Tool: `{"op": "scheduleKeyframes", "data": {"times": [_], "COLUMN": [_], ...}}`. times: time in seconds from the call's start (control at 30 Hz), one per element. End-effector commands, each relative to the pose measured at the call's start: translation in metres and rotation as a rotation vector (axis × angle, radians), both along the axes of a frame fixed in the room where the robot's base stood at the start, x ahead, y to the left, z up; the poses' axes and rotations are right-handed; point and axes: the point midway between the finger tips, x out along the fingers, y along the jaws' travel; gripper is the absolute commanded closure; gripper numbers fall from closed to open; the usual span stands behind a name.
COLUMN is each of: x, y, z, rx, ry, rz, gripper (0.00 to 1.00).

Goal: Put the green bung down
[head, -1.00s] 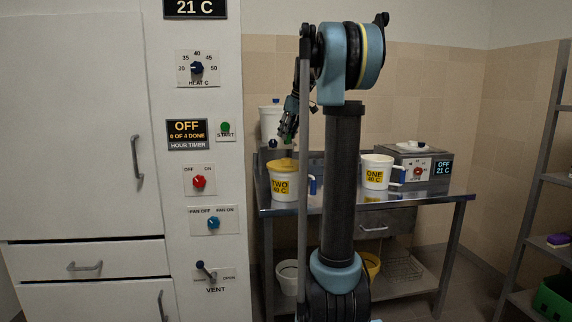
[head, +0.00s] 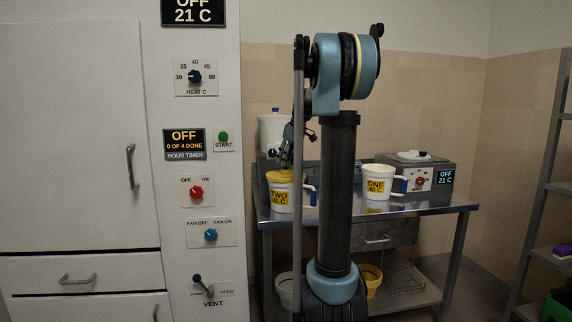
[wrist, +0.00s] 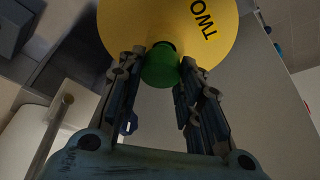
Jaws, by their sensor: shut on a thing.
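The green bung (wrist: 160,66) sits between my gripper's fingertips (wrist: 160,68) in the wrist view, and the fingers are shut on it. Beyond it is the round yellow lid (wrist: 180,25) marked TWO; I cannot tell whether the bung touches it. In the head view my gripper (head: 286,163) is low over the yellow lid (head: 287,176) of the white tank TWO (head: 281,197), which stands on the steel table. The bung is too small and dark to make out clearly there.
White tank ONE (head: 376,184) stands to the right on the steel table (head: 345,208), with a grey unit (head: 430,173) reading OFF, 21 C behind it. A white container (head: 270,131) stands behind tank TWO. A tall cabinet (head: 75,150) is at the left, shelving (head: 545,185) at the right.

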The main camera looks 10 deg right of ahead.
Motion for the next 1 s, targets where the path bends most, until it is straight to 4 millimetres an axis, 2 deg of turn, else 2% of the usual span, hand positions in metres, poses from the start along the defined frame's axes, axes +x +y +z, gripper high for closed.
{"op": "scheduleKeyframes", "data": {"times": [0.1, 0.47, 0.5, 0.57, 1.0], "x": [-0.0001, -0.0001, -0.0001, 0.0, -0.0012], "y": [0.0, 0.0002, 0.0002, 0.0003, -0.0003], "z": [-0.0124, -0.0155, -0.0151, -0.015, -0.0096], "rx": [0.0, 0.0, 0.0, 0.0, 0.0], "ry": [0.0, 0.0, 0.0, 0.0, 0.0], "rz": [0.0, 0.0, 0.0, 0.0, 0.0], "gripper": [0.83, 0.83, 0.58, 0.47, 0.47]}}
